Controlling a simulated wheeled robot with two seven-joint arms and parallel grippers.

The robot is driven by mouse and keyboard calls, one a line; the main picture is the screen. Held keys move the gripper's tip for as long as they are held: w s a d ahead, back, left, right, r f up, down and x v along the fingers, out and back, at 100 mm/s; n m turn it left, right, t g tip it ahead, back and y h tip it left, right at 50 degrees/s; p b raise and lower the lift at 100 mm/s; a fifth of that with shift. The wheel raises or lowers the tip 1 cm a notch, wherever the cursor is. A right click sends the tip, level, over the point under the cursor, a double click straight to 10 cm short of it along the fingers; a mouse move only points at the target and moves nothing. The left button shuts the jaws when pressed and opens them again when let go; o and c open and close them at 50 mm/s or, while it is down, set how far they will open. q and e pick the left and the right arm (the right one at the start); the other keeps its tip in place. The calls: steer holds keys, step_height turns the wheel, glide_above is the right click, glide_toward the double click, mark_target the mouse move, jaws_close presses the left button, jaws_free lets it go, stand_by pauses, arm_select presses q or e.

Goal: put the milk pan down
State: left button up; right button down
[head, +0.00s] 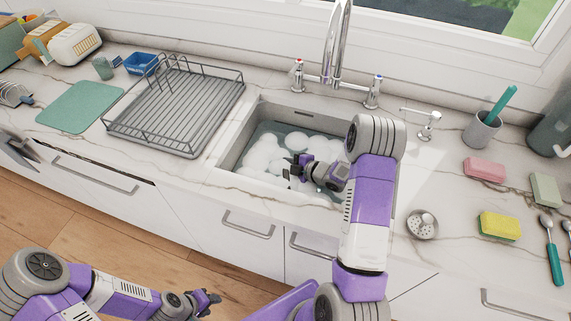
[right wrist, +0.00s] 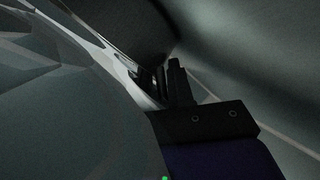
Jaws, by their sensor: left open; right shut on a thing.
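My right gripper (head: 292,167) reaches down into the sink (head: 233,151), low over the foam and water. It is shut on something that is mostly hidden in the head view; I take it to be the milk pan. In the dark right wrist view my gripper (right wrist: 172,85) is beside a dark curved shape (right wrist: 125,28), likely part of the pan. I cannot tell whether the pan touches the sink floor. My left gripper (head: 209,298) is open and empty, low in front of the cabinets, away from the sink.
A wire dish rack (head: 180,105) stands left of the sink, with a green mat (head: 80,107) beyond it. The tap (head: 338,50) rises behind the sink. A strainer (head: 422,224), sponges (head: 499,226) and a brush cup (head: 482,130) are on the right counter.

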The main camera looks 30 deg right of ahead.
arm_select(q)
steer(key=shift+f+b, duration=0.3)
steer(key=shift+f, duration=0.1)
arm_select(e)
steer(key=shift+s+f, duration=0.3)
steer(key=shift+f, duration=0.5)
steer(key=c, duration=0.9)
jaws_free()
